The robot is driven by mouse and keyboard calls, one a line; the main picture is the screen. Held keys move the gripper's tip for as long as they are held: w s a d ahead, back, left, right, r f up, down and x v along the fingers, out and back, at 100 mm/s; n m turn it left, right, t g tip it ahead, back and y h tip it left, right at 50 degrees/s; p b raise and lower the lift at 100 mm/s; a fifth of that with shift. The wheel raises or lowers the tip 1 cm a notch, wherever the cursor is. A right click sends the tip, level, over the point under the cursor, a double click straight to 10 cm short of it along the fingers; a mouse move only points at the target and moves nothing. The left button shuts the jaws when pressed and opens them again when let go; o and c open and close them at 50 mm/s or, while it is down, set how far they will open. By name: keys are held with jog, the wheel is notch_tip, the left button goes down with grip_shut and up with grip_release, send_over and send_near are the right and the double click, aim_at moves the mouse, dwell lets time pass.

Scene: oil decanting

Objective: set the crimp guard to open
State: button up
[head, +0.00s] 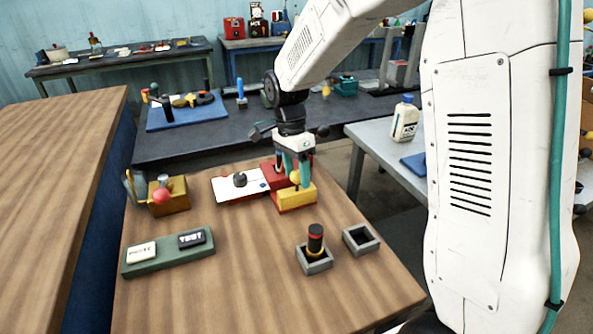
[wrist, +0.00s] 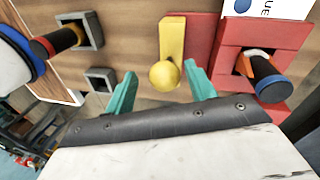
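What I take to be the crimp guard is a yellow plate (wrist: 172,38) with a round yellow knob (wrist: 165,75). In the head view the yellow part (head: 299,194) is at the front of a red fixture (head: 276,171) on the wooden table. My gripper (wrist: 160,72) is open, with one teal fingertip on each side of the knob. I cannot tell whether either finger touches it. In the head view my gripper (head: 293,163) hangs over the fixture and hides part of it. In the wrist view a dark cylinder with a blue band (wrist: 268,78) stands in the red fixture's square opening.
A white card (head: 228,188) lies left of the fixture. A black and red cylinder (head: 316,238) stands in a grey socket; an empty grey socket (head: 361,240) is beside it. At left are a red-knobbed lever (head: 162,196) and a green labelled tray (head: 168,259). The table's front middle is clear.

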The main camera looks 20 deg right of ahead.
jog(key=r, duration=0.2)
jog(key=w+r, duration=0.1)
jog(key=r, duration=0.4)
jog(key=shift+w+a+r, duration=0.15)
jog(key=shift+w+r, duration=0.1)
jog(key=shift+r, duration=0.1)
jog(key=shift+n, duration=0.5)
jog(key=shift+s+f+n, duration=0.25)
jog(key=shift+n, duration=0.35)
jog(key=s+d+r+n+t, duration=0.1)
jog(key=s+n, duration=0.5)
jog(key=s, duration=0.8)
jog(key=s+d+r+n+t, duration=0.2)
jog(key=s+r+n, duration=0.2)
jog(key=s, duration=1.1)
jog(key=n, duration=0.3)
jog(key=shift+s+d+r+n+t, duration=0.2)
jog(key=shift+d+r+n+t, duration=0.1)
jog(key=shift+d+r, duration=0.05)
